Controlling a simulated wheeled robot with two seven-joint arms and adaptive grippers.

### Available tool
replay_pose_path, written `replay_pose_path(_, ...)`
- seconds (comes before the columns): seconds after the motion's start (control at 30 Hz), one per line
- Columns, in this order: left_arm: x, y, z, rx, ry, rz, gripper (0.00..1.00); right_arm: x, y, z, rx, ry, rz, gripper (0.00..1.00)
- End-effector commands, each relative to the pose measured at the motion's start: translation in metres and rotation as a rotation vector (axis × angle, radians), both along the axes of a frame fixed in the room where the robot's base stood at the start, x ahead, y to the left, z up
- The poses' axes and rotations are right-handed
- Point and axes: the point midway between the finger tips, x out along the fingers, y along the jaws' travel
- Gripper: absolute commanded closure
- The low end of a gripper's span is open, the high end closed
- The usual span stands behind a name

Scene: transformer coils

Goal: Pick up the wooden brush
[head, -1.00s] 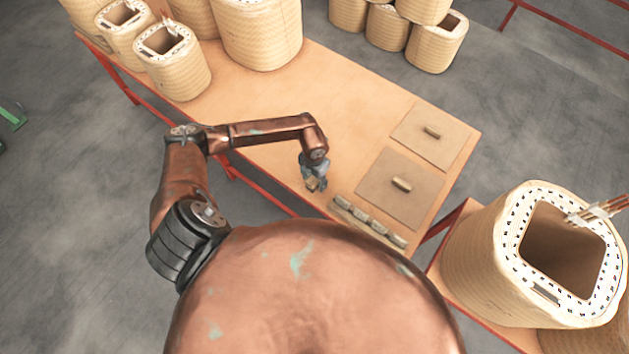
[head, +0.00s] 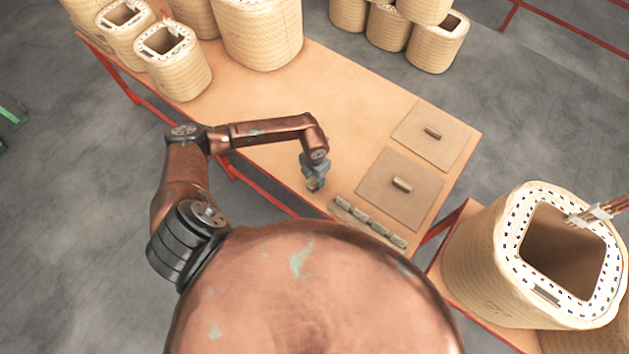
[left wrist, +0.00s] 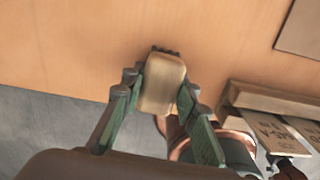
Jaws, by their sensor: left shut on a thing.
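The wooden brush (left wrist: 163,84) is a pale tan block with rounded ends and dark bristles showing at its far end in the left wrist view. My left gripper (left wrist: 160,95) is shut on it, one green finger on each side. In the head view my left gripper (head: 314,184) is at the table's near edge, left of the row of blocks, and the brush is mostly hidden by the fingers. I cannot tell whether the brush touches the table. My right gripper is not in view.
A row of several wooden blocks (head: 368,221) lies to the right along the near edge of the table (head: 350,100). Two square boards (head: 415,208) (head: 448,148), each with a small block on it, lie beyond. Large coils stand at the back left and far right.

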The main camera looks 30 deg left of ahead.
Motion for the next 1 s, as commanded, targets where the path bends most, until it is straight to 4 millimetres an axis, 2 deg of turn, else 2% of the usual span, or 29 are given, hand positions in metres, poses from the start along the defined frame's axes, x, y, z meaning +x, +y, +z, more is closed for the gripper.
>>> replay_pose_path(0.27, 0.001, 0.000, 0.008, 0.000, -0.002, -0.001, 0.97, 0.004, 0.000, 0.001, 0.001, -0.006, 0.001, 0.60)
replay_pose_path(0.47, 0.000, 0.001, 0.035, 0.000, -0.004, -0.002, 0.97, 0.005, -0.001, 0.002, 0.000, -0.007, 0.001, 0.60)
replay_pose_path(0.73, -0.048, 0.026, 0.095, 0.004, -0.003, -0.002, 0.97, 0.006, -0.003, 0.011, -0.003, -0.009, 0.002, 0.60)
replay_pose_path(0.83, -0.073, 0.038, 0.104, 0.005, 0.003, -0.001, 0.97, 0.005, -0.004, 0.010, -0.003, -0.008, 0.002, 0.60)
replay_pose_path(1.0, -0.103, 0.053, 0.118, 0.003, 0.003, 0.001, 0.97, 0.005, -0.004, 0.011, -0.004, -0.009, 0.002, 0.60)
